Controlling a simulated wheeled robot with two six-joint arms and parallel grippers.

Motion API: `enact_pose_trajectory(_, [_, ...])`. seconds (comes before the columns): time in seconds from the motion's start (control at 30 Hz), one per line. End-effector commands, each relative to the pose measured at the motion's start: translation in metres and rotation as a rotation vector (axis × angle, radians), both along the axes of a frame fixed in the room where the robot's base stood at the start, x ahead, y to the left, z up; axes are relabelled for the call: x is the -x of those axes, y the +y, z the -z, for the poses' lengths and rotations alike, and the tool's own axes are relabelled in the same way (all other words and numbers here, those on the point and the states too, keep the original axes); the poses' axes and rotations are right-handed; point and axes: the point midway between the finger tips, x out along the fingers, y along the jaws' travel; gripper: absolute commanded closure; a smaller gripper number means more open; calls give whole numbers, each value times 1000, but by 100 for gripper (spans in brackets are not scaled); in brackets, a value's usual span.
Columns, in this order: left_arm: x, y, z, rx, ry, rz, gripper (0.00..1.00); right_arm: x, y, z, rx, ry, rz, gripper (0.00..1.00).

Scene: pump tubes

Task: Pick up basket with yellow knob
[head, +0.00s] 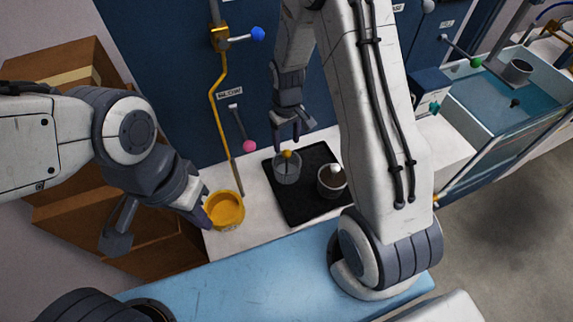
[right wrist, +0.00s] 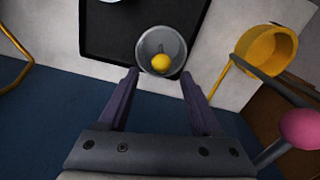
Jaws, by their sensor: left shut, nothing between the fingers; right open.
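The basket with the yellow knob (head: 287,172) is a small grey round basket standing on a black tray (head: 311,206). Its yellow knob (head: 287,154) sits at its top middle. My right gripper (head: 287,143) is open just above the knob in the head view. In the right wrist view the basket (right wrist: 149,48) and its knob (right wrist: 161,63) lie just beyond and between the two open fingertips (right wrist: 159,73), not held. My left gripper (head: 203,218) is shut and empty, close beside a yellow cup (head: 226,208); I cannot tell whether it touches it.
A second grey basket with a white knob (head: 332,181) stands on the tray's right. A lever with a pink ball (head: 249,146) and a yellow pipe (head: 220,90) are left of my right gripper. A water tank (head: 520,100) stands far right.

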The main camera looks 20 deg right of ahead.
Motion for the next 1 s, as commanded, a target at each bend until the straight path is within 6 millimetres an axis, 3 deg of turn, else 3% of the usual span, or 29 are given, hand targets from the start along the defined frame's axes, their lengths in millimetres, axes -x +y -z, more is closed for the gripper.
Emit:
enact_pose_trajectory(0.27, [0, 0, -10, 0, 0, 2, 100, 1, 1, 19, -1, 1, 0, 34])
enact_pose_trajectory(0.6, [0, 0, -31, 0, 0, 5, 100, 4, 1, 59, 0, 1, 0, 34])
enact_pose_trajectory(0.93, [0, 0, -31, 0, -1, 6, 100, 3, 1, 67, 0, -2, 0, 34])
enact_pose_trajectory(0.97, [0, 0, -31, 0, -1, 6, 100, 3, 1, 67, 0, -2, 0, 38])
enact_pose_trajectory(1.0, [0, 0, -31, 0, -1, 6, 100, 3, 1, 67, 0, -2, 0, 53])
